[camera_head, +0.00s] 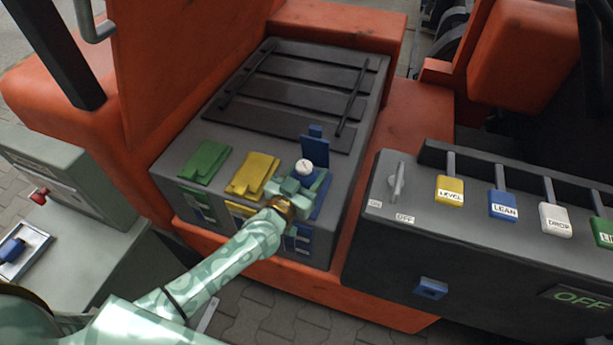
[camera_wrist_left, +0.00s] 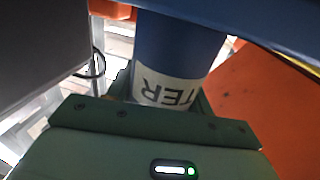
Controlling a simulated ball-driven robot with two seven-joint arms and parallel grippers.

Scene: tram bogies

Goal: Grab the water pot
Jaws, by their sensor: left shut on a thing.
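The water pot is a blue cylinder with a white label in the left wrist view (camera_wrist_left: 178,48); the letters "TER" show on the label upside down. In the head view its white round top (camera_head: 304,167) shows just above my left gripper (camera_head: 303,184), at the blue lid on the grey box's front right corner. My left gripper also shows in the left wrist view (camera_wrist_left: 165,98), with its jaws shut on the pot's sides. The pot's lower part is hidden by the gripper in the head view. My right gripper is not in view.
The grey box (camera_head: 362,95) has a green lid (camera_head: 205,161), a yellow lid (camera_head: 253,175) and a raised blue lid (camera_head: 315,146). A dark console (camera_head: 460,245) with labelled levers stands close on the right. An orange panel (camera_head: 185,60) rises on the left.

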